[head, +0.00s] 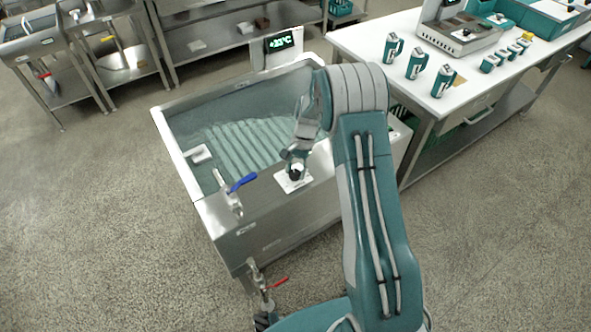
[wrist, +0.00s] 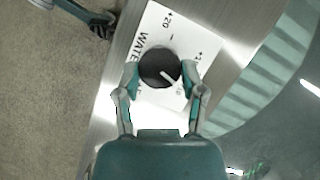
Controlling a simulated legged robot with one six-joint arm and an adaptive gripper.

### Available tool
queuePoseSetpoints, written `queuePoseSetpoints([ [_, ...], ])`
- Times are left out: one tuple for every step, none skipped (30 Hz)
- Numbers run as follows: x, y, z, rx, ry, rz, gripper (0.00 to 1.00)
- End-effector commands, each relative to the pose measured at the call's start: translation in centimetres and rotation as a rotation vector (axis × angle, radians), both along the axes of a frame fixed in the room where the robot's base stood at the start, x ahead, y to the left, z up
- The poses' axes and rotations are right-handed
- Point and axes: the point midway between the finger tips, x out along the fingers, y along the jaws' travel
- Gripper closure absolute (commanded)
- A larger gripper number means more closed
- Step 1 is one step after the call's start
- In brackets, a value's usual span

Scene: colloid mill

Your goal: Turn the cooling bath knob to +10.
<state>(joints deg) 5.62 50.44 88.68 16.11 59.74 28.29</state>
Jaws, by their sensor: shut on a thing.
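The cooling bath (head: 265,218) is a steel tank of water with coils inside, below the middle of the head view. Its black round knob (wrist: 158,66) sits on a white dial plate (wrist: 150,28) on the bath's steel edge; the plate also shows in the head view (head: 304,182). My gripper (wrist: 160,74) is shut on the knob, one finger on each side. The knob's white pointer line slants to the lower right in the wrist view, toward a faint mark partly lost in glare. "+20" is readable at the top of the plate; a label starting "+1" at right is partly cut off.
A green digital display (head: 280,42) stands at the bath's back, reading about +23°C. A blue-handled valve (head: 240,183) is left of the dial, and a red-handled tap (head: 268,284) is below it. Open floor lies left.

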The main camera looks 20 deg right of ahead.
Motion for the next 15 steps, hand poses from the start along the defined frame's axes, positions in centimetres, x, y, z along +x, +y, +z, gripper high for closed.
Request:
queuePoseSetpoints([
  [-0.37, 0.07, -0.29, 0.002, 0.011, -0.031, 0.95],
  [-0.38, 0.08, -0.30, 0.002, 0.011, -0.051, 0.95],
  [-0.40, 0.09, -0.29, 0.001, 0.011, -0.074, 0.95],
  [-0.41, 0.08, -0.28, 0.001, 0.011, -0.090, 0.95],
  [-0.40, 0.09, -0.27, 0.001, 0.011, -0.105, 0.95],
  [-0.39, 0.10, -0.27, 0.001, 0.010, -0.125, 0.95],
  [-0.39, 0.10, -0.27, 0.001, 0.010, -0.139, 0.95],
  [-0.40, 0.11, -0.26, 0.001, 0.010, -0.150, 0.95],
  [-0.42, 0.10, -0.27, 0.001, 0.010, -0.164, 0.95],
  [-0.44, 0.10, -0.27, 0.001, 0.011, -0.174, 0.95],
  [-0.44, 0.10, -0.27, 0.000, 0.011, -0.182, 0.95],
  [-0.44, 0.11, -0.27, 0.001, 0.011, -0.192, 0.95],
  [-0.44, 0.11, -0.28, 0.002, 0.011, -0.198, 0.95],
  [-0.44, 0.11, -0.28, 0.002, 0.011, -0.203, 0.95],
  [-0.43, 0.11, -0.27, 0.001, 0.010, -0.208, 0.95],
])
